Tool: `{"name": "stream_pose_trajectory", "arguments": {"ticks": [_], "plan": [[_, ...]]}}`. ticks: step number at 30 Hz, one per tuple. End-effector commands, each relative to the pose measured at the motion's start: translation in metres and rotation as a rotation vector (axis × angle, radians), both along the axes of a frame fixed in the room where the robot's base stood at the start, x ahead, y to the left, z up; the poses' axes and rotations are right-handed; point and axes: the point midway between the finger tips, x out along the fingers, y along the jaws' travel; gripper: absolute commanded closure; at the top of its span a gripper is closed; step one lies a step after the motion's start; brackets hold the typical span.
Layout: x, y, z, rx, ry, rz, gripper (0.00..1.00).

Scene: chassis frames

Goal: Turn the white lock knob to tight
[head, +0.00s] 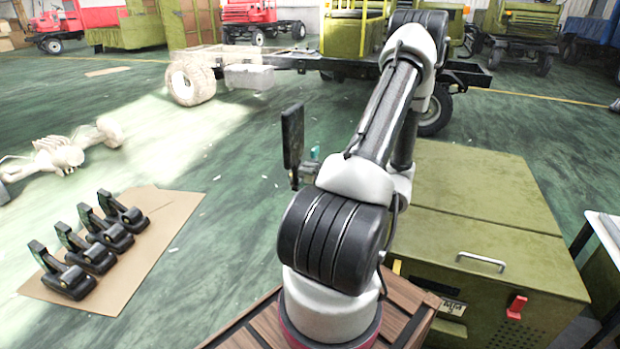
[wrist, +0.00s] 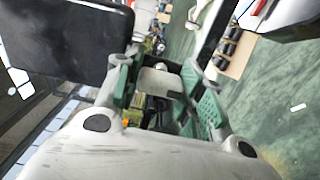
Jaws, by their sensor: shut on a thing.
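My gripper (wrist: 163,92) shows in the wrist view with its two green-padded fingers around a small pale piece, which looks like the white lock knob (wrist: 153,82). The fingers are shut on it, with a gap between them the width of the piece. Its tight or loose marking cannot be made out. In the head view only a bit of my gripper (head: 314,154) shows, beside the arm, and the knob cannot be told apart there. A dark flat panel (head: 292,137) stands just left of the gripper; it fills the upper left of the wrist view (wrist: 65,40).
An olive cabinet (head: 480,215) with a handle and red switch stands right of my arm. A truck chassis (head: 330,60) is behind. Several black pedal-like parts lie on a cardboard sheet (head: 155,240) at left. White axle parts (head: 60,155) lie on the green floor.

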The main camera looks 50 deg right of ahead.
Motion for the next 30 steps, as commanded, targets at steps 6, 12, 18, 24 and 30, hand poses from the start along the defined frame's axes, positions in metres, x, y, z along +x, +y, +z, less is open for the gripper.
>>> {"name": "stream_pose_trajectory", "arguments": {"ticks": [6,12,18,24,30], "plan": [[0.000,0.000,0.000,0.000,0.001,-0.001,0.39],[0.000,0.000,0.000,0.000,0.001,0.000,0.39],[-0.013,-0.007,0.000,-0.001,0.000,-0.003,0.39],[-0.053,-0.024,-0.001,-0.001,0.001,-0.006,0.39],[-0.091,-0.039,0.000,-0.001,0.001,-0.004,0.39]]}}
